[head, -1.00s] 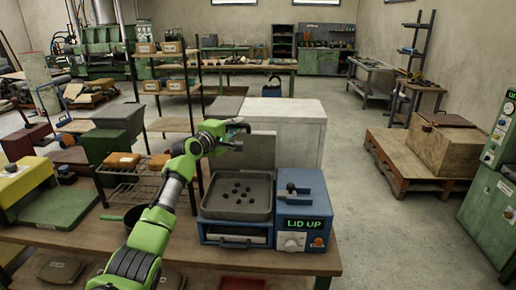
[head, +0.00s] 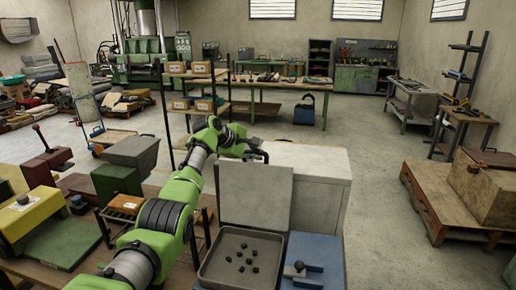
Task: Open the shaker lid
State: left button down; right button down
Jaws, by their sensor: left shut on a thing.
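The shaker's flat grey lid (head: 254,197) stands upright at the back of its shallow grey tray (head: 212,268). The tray lies open, with several small dark lumps (head: 243,257) in it. The blue control box (head: 318,272) of the shaker, with a dark lever on top, is at its right; its front is cut off by the lower picture edge. My left gripper (head: 261,152) is at the lid's top edge and is shut on the lid; the exact grip is hard to see. My right gripper is not in view.
A pale grey cabinet (head: 318,185) stands right behind the lid. A green and yellow machine (head: 45,225) and a wooden block (head: 125,205) are to the left. A pallet with a wooden crate (head: 488,190) is at the right, with clear floor (head: 380,210) between.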

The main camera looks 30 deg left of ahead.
pick_arm(q)
jog(key=shift+d+f, duration=0.1)
jog(key=shift+f, duration=0.05)
jog(key=c, duration=2)
grip_release()
jog(key=shift+c, duration=0.2)
jog(key=shift+s+r, duration=0.4)
jog(key=shift+s, duration=0.1)
jog(key=v, duration=1)
jog(key=shift+s+r, duration=0.25)
jog(key=shift+s, duration=0.05)
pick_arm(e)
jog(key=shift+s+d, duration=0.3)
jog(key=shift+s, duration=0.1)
